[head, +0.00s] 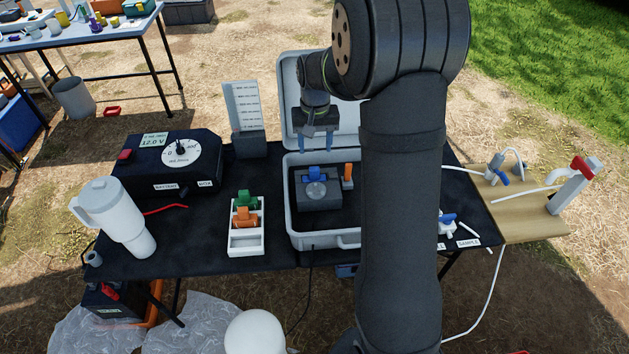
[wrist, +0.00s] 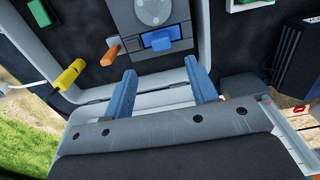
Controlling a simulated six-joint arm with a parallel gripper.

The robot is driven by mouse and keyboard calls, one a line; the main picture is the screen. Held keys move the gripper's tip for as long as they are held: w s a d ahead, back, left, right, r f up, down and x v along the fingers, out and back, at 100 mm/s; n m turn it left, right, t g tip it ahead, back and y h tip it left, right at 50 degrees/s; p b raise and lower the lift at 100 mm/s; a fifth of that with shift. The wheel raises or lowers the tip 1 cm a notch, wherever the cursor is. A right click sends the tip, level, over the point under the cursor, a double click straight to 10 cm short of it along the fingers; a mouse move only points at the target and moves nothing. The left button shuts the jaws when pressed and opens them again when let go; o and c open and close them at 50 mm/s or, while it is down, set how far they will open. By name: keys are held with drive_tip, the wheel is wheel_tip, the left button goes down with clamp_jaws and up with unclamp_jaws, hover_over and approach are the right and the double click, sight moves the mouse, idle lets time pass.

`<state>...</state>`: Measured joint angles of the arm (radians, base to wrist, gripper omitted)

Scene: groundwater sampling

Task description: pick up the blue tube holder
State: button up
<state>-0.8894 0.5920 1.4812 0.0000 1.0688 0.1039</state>
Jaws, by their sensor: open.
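The blue tube holder (head: 314,173) sits on a dark grey block (head: 319,197) inside the open grey case (head: 325,241). In the wrist view the blue holder (wrist: 160,39) shows at the top middle, on the grey block. My gripper (head: 316,148) is open and empty, with blue fingers pointing down. In the head view it hangs above and behind the holder, near the case's raised lid. In the wrist view the holder lies beyond the gap between my fingertips (wrist: 161,72), and neither finger touches it.
An orange piece (head: 347,176) stands just right of the block. A white tray (head: 246,243) with green (head: 246,198) and orange (head: 245,218) holders stands left of the case. The case walls and raised lid (head: 291,100) surround the block. A meter box (head: 168,165) and white tumbler (head: 115,215) stand further left.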

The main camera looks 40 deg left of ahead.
sight(314, 168)
drive_tip(key=f, duration=0.9)
drive_tip(key=shift+s+f, duration=0.2)
drive_tip(key=shift+f, duration=0.1)
